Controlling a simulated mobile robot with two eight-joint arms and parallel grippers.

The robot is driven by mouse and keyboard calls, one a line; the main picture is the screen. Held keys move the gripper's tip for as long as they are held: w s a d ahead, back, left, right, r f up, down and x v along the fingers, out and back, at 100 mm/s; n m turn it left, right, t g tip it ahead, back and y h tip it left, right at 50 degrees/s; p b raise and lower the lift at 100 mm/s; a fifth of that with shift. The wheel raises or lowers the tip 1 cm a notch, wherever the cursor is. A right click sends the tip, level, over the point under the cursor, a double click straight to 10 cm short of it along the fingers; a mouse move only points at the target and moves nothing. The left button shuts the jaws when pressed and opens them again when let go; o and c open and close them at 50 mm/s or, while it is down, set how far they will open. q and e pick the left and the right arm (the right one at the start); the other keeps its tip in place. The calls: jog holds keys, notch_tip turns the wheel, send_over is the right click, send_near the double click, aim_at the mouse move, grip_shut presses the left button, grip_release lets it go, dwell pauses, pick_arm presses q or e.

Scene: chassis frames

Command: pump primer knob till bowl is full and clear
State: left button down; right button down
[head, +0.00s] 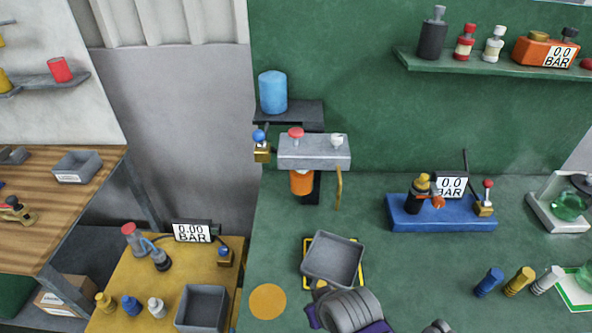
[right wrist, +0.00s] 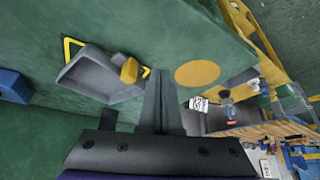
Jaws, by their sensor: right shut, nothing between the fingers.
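A grey filter head (head: 314,152) is fixed to the green wall, with a red knob (head: 296,132) and a white knob (head: 337,139) on top. Which is the primer knob I cannot tell. An orange bowl (head: 302,183) hangs under the head; its fill level and clarity cannot be made out. My right gripper (right wrist: 161,85) is shut and empty, low over the green bench by the grey tray, well away from the filter; in the head view my own wrist hides it. My left gripper is not in view.
The grey tray (head: 334,261) lies on a yellow-edged mark, with a yellow piece (right wrist: 130,69) at its edge. A blue canister (head: 272,92) stands above the filter. A blue gauge stand (head: 441,212) is at right. An orange disc (head: 267,301) lies left.

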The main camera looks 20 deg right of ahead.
dwell(0.6)
